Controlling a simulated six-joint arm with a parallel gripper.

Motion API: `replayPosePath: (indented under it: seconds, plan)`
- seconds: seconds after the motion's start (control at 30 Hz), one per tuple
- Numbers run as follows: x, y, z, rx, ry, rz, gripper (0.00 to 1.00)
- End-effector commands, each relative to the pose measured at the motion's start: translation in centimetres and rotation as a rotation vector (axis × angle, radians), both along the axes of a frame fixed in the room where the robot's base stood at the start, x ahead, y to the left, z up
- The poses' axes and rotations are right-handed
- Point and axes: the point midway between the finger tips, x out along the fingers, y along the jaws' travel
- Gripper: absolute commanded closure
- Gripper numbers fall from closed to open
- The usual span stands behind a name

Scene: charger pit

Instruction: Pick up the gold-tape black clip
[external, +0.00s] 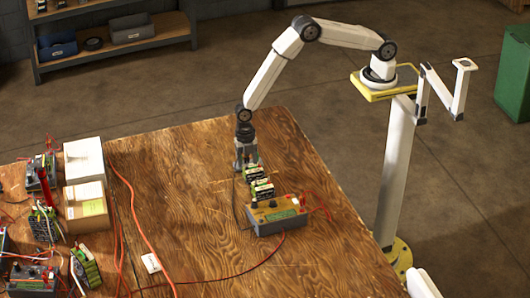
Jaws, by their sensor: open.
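My gripper (246,164) points straight down over the wooden table, with its fingertips low near the tabletop. It is open. Just in front of it stands a grey charger box (277,217) with a green label, and dark battery-like blocks (261,190) with pale labels lie between the box and my gripper. A thin dark lead (235,200) curves along the left side of these blocks. I cannot make out the gold-tape black clip; it is too small to tell or hidden by my gripper or the blocks.
Red leads (318,203) loop right of the charger box. Cardboard boxes (86,207), more chargers and an orange cable (136,205) crowd the table's left. A small white tag (151,263) lies near the front. The wood (180,180) left of my gripper is mostly clear.

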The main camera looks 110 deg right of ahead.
Motion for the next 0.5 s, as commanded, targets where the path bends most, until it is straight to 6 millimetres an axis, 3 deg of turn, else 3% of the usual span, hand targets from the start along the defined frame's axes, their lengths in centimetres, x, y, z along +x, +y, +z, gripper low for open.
replayPosePath:
  seconds: [0.47,0.5]
  plan:
    - [0.01,0.0,0.0,0.0,0.0,0.0,0.35]
    - [0.02,0.0,0.01,0.0,0.0,0.0,0.45]
